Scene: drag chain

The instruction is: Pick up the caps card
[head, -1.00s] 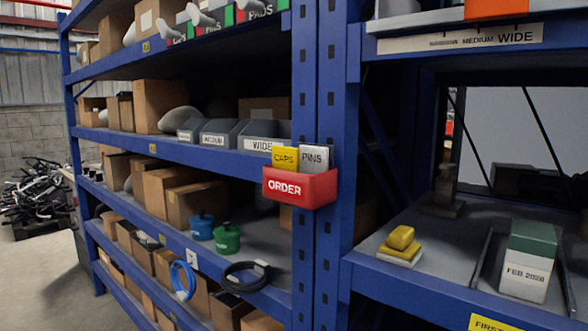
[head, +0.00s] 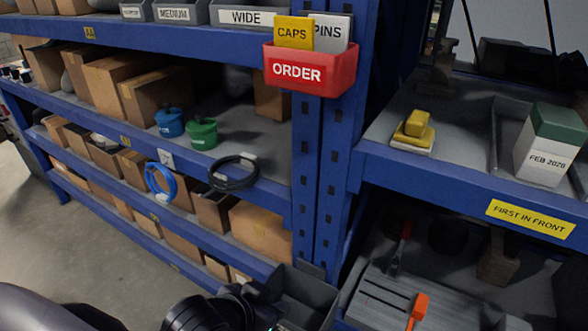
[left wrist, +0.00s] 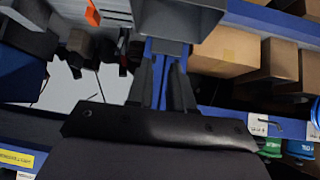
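The yellow caps card (head: 293,33) stands upright in the red ORDER holder (head: 310,73) on the blue rack post. It is in front of the white PINS card (head: 333,32), which it partly covers. The holder hides the lower part of both cards. My left arm comes in at the bottom of the head view, well below the holder, with its fingers not clear there. In the left wrist view my left gripper (left wrist: 163,78) has its two dark fingers apart, with the blue post behind the gap. The caps card does not show in that view. My right gripper is not in view.
A dark grey bin (head: 303,297) is close to my left arm at the bottom. Blue shelves with boxes, a blue pot (head: 170,122), a green pot (head: 203,134) and cable coils are left. A yellow block (head: 416,124) sits on the right shelf. Space before the holder is clear.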

